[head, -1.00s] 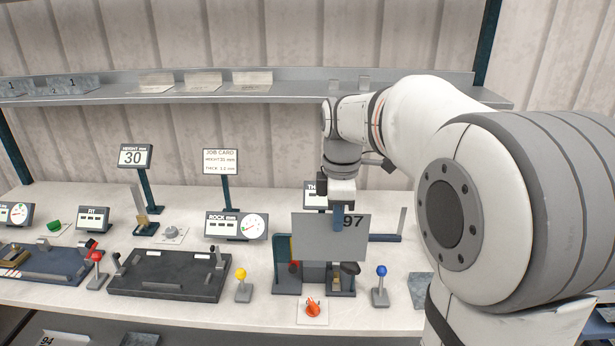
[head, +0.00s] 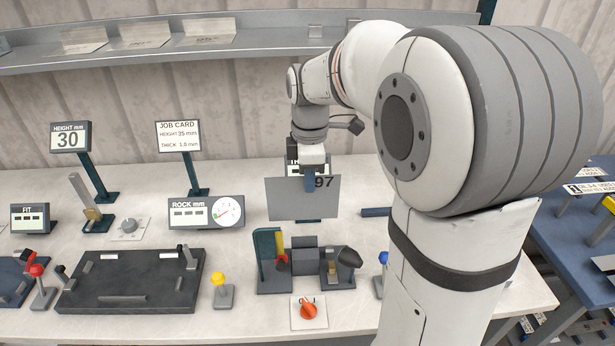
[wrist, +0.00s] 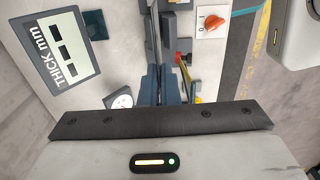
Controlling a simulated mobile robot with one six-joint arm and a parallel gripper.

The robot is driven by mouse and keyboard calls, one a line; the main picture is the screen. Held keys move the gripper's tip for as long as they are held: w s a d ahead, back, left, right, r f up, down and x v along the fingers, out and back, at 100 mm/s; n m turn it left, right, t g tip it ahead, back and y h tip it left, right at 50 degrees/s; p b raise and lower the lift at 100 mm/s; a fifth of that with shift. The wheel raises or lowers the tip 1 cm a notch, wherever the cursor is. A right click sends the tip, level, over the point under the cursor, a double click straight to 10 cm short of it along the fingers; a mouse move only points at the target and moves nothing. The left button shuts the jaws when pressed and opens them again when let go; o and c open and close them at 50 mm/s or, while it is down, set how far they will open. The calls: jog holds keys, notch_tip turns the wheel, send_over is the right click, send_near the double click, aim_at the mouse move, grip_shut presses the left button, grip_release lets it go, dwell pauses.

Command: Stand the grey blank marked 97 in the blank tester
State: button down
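My gripper (head: 310,184) is shut on the top edge of the grey blank (head: 288,204), a flat rectangular sheet marked 97 at its upper right. The blank hangs upright in the air. In the head view it appears just above and behind the blank tester (head: 304,242), apart from it in the picture. The tester has a dark green upright with yellow and red parts at left, grey blocks in the middle and a black knob at right. In the wrist view the fingers (wrist: 163,85) are close together, with the blank (wrist: 149,40) seen nearly edge-on.
An orange rotary switch (head: 308,308) lies in front of the tester. A yellow-knobbed lever (head: 219,288) stands at its left and a blue-knobbed one (head: 382,268) at its right. A dark plate fixture (head: 130,285) lies further left. The THICK mm display (wrist: 65,48) shows in the wrist view.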

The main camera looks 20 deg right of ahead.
aim_at(310, 209)
notch_tip(310, 209, down, 13)
jog(key=b, duration=0.9)
jog(key=shift+f+b, duration=0.2)
jog(key=shift+b, duration=0.2)
jog(key=shift+s+d, duration=0.1)
jog(key=shift+d, duration=0.05)
jog(key=shift+f+b, duration=1)
jog(key=shift+f, duration=0.5)
jog(key=c, duration=1.6)
grip_release()
jog(key=shift+r, duration=0.1)
notch_tip(310, 209, up, 8)
jog(key=shift+f, duration=0.15)
